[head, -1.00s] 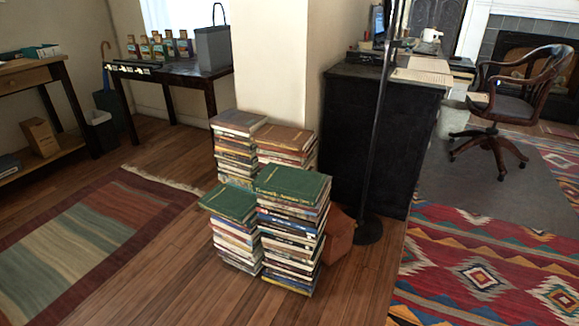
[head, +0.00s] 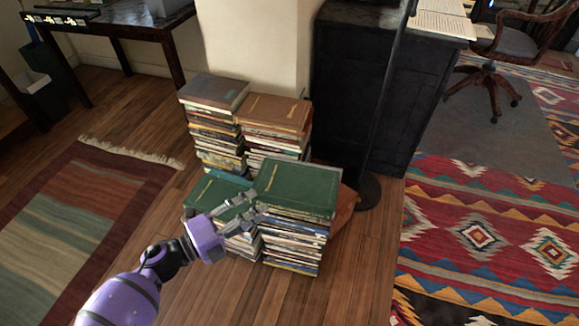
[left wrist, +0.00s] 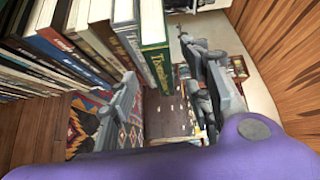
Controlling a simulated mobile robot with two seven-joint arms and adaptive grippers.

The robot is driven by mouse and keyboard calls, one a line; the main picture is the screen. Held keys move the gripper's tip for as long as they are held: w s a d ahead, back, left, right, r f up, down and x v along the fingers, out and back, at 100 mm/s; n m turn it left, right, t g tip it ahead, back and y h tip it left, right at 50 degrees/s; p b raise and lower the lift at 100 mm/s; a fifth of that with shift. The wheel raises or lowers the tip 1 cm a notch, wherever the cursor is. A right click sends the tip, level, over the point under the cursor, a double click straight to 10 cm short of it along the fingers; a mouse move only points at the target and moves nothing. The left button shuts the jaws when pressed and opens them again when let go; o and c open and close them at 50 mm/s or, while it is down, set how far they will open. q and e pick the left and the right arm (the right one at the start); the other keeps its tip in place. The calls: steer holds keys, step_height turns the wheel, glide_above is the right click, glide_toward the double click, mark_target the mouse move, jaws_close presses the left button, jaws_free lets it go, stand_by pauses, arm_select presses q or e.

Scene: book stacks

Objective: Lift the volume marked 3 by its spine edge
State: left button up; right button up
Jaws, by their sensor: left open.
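Four stacks of books stand on the wooden floor. A dark green volume (head: 300,188) tops the front right stack, and another green volume (head: 215,190) tops the front left one. I cannot read a number 3 on any book. My left gripper (head: 250,207) is open at the left edge of the front right stack, in front of the lower green volume, and partly covers it. In the left wrist view, a green spine with gold lettering (left wrist: 157,65) shows between the spread fingers. I cannot tell whether they touch it. My right gripper is out of view.
Behind are a stack topped by a brown book (head: 275,112) and one topped by a grey-brown book (head: 215,92). A black cabinet (head: 350,90) and a thin pole stand close behind right. Bare floor (head: 345,285) lies right of the stacks.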

mark_target(284, 207)
arm_select(q)
steer(key=shift+s+d+f+m+g+h, duration=0.1)
steer(key=shift+s+d+m+g+h, duration=0.25)
steer(key=shift+m+g, duration=0.2)
steer(key=shift+s+d+r+m, duration=0.1)
steer(key=shift+d+r+m, duration=0.1)
steer(key=shift+d, duration=0.4)
steer(key=shift+d+r+m, duration=0.15)
steer(key=shift+d, duration=0.45)
steer(key=shift+w+d+f, duration=0.1)
steer(key=shift+w+d, duration=0.1)
steer(key=shift+d, duration=0.05)
steer(key=b+x, duration=0.1)
steer(key=x, duration=0.3)
steer(key=shift+s+d+f, duration=0.1)
steer(key=shift+d+f, duration=0.05)
steer(key=shift+d, duration=0.4)
steer(key=shift+w, duration=0.25)
jaws_close()
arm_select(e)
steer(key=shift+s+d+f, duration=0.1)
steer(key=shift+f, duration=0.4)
